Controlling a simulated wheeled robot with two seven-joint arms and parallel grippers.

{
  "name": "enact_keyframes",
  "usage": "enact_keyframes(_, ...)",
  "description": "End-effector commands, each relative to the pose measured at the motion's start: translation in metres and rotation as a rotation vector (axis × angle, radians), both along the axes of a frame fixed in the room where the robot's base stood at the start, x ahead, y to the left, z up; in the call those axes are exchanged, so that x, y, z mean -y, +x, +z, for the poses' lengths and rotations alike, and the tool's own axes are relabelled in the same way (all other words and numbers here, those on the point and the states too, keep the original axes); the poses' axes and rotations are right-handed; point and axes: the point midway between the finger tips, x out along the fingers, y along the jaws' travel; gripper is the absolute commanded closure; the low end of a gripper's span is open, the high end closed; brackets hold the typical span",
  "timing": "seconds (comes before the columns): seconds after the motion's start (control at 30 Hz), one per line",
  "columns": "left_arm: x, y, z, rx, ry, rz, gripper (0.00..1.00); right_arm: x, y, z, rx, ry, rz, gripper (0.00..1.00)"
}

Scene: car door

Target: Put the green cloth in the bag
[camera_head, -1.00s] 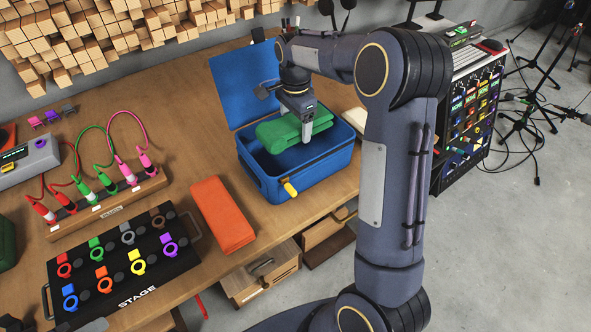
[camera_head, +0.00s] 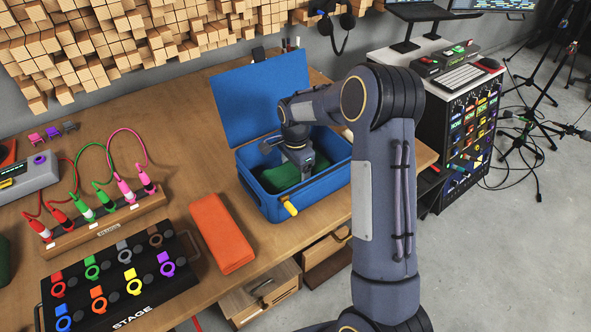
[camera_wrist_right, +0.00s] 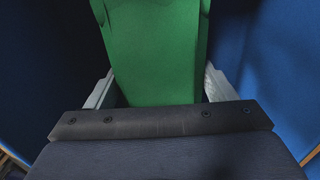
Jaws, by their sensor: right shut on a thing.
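The green cloth (camera_head: 281,178) is inside the open blue bag (camera_head: 318,189), below the rim and partly hidden by my right arm. My right gripper (camera_head: 306,176) reaches down into the bag and is shut on the cloth. In the right wrist view, the green cloth (camera_wrist_right: 155,50) lies between the two grey fingers, with the blue walls of the bag (camera_wrist_right: 275,75) on both sides. The bag's lid (camera_head: 258,92) stands open at the back. My left gripper does not show.
An orange folded cloth or case (camera_head: 222,232) lies on the wooden table (camera_head: 190,165) left of the bag. A black stage board (camera_head: 118,285) and a cable rack (camera_head: 105,220) are farther left. A rack with a keyboard (camera_head: 460,77) stands right of the table.

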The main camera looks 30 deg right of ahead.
Motion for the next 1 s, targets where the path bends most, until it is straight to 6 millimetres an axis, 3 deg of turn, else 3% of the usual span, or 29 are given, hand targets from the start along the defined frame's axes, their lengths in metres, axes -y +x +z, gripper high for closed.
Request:
enact_keyframes(0.17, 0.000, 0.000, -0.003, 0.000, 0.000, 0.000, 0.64, 0.000, 0.000, -0.004, 0.001, 0.000, 0.000, 0.51)
enact_keyframes(0.2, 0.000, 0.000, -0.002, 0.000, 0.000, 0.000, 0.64, 0.000, 0.000, -0.003, 0.000, 0.000, 0.000, 0.19)
enact_keyframes(0.33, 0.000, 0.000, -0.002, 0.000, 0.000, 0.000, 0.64, 0.000, 0.000, -0.002, 0.000, 0.000, 0.000, 0.02)
enact_keyframes(0.73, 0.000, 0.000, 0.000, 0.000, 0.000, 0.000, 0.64, 0.000, 0.001, 0.006, 0.003, -0.001, 0.000, 0.01)
enact_keyframes(1.0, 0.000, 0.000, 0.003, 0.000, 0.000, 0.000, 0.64, 0.000, 0.001, 0.060, 0.006, 0.000, -0.001, 0.01)
